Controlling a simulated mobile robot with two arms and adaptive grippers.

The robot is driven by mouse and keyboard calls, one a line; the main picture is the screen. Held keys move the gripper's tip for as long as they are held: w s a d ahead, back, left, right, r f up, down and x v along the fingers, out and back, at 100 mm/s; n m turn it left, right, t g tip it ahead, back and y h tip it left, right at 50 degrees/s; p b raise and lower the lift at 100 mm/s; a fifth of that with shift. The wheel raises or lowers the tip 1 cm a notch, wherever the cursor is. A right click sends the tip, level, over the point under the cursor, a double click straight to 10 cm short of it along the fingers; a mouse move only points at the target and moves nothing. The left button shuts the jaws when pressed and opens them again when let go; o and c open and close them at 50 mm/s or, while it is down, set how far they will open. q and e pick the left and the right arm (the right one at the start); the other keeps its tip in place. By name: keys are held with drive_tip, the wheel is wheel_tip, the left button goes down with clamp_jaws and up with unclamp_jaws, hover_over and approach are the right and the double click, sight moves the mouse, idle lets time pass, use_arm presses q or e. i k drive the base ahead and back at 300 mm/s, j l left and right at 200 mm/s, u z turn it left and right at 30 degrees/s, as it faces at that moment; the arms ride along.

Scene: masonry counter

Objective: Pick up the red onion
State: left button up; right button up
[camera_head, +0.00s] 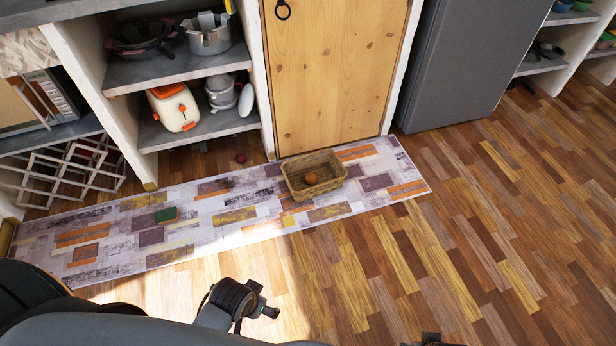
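A small round dark red-purple object, which looks like the red onion (241,158), lies on the wood floor in front of the lower shelf, just beyond the far edge of the rug. My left gripper (266,306) shows small and dark at the bottom centre, well nearer to me than the onion and apart from it. Its fingers are too small to read as open or shut. Only a dark bit of my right gripper (432,341) shows at the bottom edge; the rest is out of frame.
A patterned rug (160,220) lies between my grippers and the onion. Shelves (180,70), a wooden door (330,75) and a grey cabinet (460,65) close the back. Floor at right is clear.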

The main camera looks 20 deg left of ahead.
sight(241, 159)
drive_tip(key=i+j, duration=0.75)
drive_tip(key=i+u, duration=0.05)
drive_tip(key=i, duration=0.05)
